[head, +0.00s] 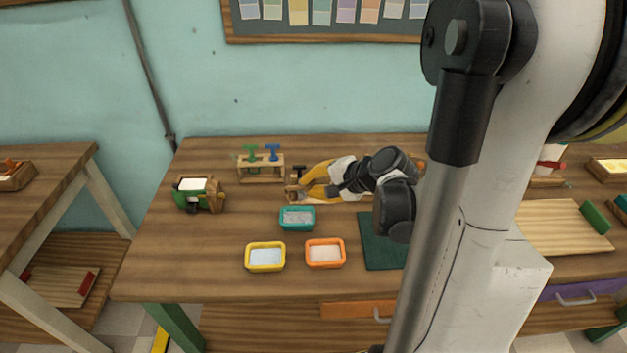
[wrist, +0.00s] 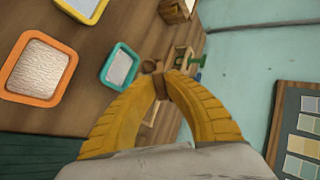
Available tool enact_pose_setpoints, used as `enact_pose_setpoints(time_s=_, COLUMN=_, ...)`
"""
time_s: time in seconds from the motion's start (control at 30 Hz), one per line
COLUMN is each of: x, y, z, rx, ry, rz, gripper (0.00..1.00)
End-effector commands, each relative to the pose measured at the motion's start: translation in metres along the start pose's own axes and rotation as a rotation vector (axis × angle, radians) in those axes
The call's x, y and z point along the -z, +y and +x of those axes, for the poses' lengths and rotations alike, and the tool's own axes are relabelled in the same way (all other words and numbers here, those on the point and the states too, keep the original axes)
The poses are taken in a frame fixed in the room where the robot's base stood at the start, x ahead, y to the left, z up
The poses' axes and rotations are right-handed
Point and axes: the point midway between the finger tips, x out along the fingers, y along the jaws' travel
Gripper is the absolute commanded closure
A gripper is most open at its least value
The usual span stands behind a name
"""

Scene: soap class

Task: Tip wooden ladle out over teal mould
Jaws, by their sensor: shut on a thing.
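The teal mould (head: 297,228) sits on the table and has a pale grey filling. It also shows in the wrist view (wrist: 104,76), left of my fingertips. My gripper (head: 304,188) has yellow fingers that reach left, behind the teal mould in the head view. In the wrist view my gripper (wrist: 160,84) is shut on a small brown piece, which looks like the wooden ladle (wrist: 159,82). A round brown rim shows just beyond the fingertips. In the head view the ladle (head: 292,191) is small and partly hidden. Its tilt and contents cannot be told.
A yellow mould (head: 265,270) and an orange mould (head: 325,266) stand in front of the teal one. A wooden rack (head: 261,175) with green and blue stamps stands behind. A green and wooden container (head: 212,196) is at left, a dark green mat (head: 376,255) at right.

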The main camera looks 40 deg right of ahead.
Motion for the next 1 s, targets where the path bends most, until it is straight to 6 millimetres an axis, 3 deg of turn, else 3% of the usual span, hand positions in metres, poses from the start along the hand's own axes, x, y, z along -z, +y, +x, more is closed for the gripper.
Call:
enact_pose_setpoints(time_s=0.53, x=0.0, y=-0.026, z=0.006, rx=-0.227, ry=0.001, rz=-0.004, gripper=1.0)
enact_pose_setpoints(time_s=1.0, x=-0.001, y=-0.05, z=0.033, rx=-0.565, ry=-0.001, rz=-0.005, gripper=1.0)
